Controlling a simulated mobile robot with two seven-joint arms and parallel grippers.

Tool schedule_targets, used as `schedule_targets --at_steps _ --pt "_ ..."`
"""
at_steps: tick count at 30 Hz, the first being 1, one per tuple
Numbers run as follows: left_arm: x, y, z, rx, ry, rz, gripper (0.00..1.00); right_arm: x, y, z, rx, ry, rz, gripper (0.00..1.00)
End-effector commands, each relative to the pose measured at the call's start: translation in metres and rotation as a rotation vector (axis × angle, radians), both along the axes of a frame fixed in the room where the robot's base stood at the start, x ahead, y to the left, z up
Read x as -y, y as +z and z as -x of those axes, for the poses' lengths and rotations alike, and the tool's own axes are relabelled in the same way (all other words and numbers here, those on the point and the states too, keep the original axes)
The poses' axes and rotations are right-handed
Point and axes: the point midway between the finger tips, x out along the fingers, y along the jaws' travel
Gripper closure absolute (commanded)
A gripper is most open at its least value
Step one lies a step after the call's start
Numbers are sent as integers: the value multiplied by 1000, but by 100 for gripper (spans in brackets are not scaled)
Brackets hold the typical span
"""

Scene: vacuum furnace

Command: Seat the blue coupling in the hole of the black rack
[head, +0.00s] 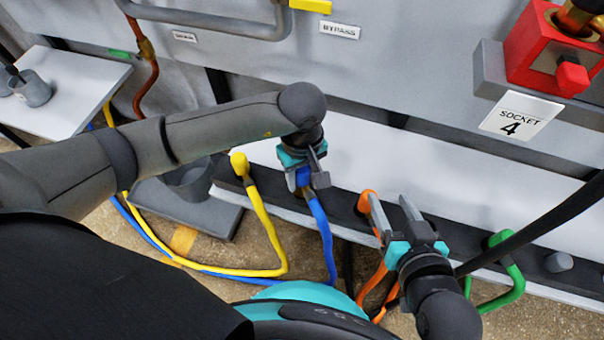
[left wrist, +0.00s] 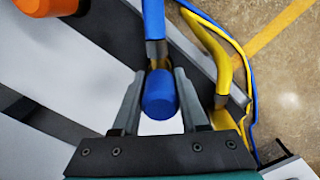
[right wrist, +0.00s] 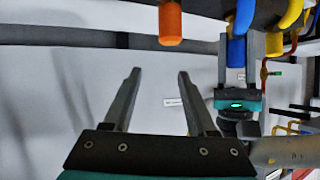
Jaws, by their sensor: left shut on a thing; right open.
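The blue coupling (head: 303,177) is between the fingers of my left gripper (head: 305,180), with its blue hose hanging down toward the floor. In the left wrist view the coupling (left wrist: 160,95) sits between the two fingertips, its rounded end toward the palm. The black rack (head: 338,207) is a long dark strip along the white ledge, and the left gripper is over it, between the yellow and orange couplings. I cannot tell whether the coupling touches the rack; its hole is hidden. My right gripper (head: 394,222) is open and empty, close to the orange coupling (head: 367,202).
A yellow coupling (head: 240,163) stands at the rack's left end and a green one (head: 498,240) farther right. A grey plug (head: 558,261) is at the right. A thick black hose (head: 535,230) crosses the right side. Loose hoses hang in front of the rack.

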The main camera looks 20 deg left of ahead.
Motion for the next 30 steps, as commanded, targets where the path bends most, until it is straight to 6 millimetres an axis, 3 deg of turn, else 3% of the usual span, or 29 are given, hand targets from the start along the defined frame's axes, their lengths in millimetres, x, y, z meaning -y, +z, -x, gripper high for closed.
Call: schedule_targets --at_steps 15,30 --pt "0 -19 -1 1 1 0 100 -23 13 2 228 6 -142 43" --pt "0 -27 -1 1 1 0 100 -29 23 7 336 0 -212 43"
